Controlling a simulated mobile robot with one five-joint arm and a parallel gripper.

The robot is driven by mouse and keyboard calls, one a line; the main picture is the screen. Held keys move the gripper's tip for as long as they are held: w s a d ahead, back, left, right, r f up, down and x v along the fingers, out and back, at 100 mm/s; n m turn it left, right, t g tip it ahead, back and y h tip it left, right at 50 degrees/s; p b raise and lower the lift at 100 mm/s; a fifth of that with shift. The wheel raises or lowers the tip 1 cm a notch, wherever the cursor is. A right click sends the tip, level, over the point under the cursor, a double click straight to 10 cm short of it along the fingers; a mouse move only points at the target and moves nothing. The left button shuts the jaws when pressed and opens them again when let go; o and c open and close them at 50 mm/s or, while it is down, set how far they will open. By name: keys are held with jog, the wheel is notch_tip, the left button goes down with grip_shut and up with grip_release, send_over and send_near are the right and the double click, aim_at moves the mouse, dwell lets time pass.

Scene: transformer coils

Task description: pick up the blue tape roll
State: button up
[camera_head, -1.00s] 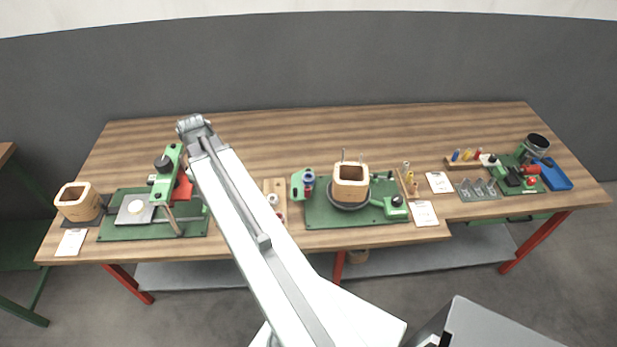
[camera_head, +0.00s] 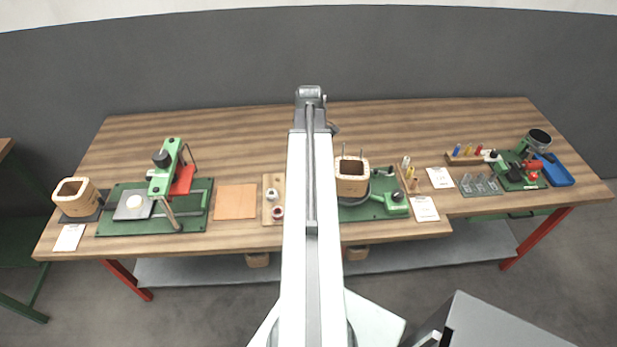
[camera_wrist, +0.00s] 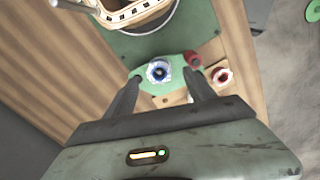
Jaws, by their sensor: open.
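The blue tape roll (camera_wrist: 159,71), with a pale centre, shows in the wrist view on a green bracket (camera_wrist: 148,88). My gripper (camera_wrist: 163,76) is open, and its two dark fingers point toward the roll, which appears between the fingertips. Nothing is held. I cannot tell how much height is left between fingertips and roll. In the head view my arm hides the roll and its bracket.
A red spool (camera_wrist: 193,60) stands close beside the right fingertip. Another red-rimmed roll (camera_wrist: 222,77) lies on a wooden board (camera_head: 267,183). A wooden coil former (camera_head: 352,185) stands on the green baseplate (camera_head: 375,211) nearby. An orange-brown mat (camera_head: 236,201) lies left.

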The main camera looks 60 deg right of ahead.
jog(key=f+b, duration=0.5)
jog(key=shift+w+d+f, duration=0.1)
jog(key=shift+w+f, duration=0.1)
jog(key=shift+r, duration=0.2)
grip_shut()
notch_tip(320, 180, up, 10)
jog(key=p, duration=1)
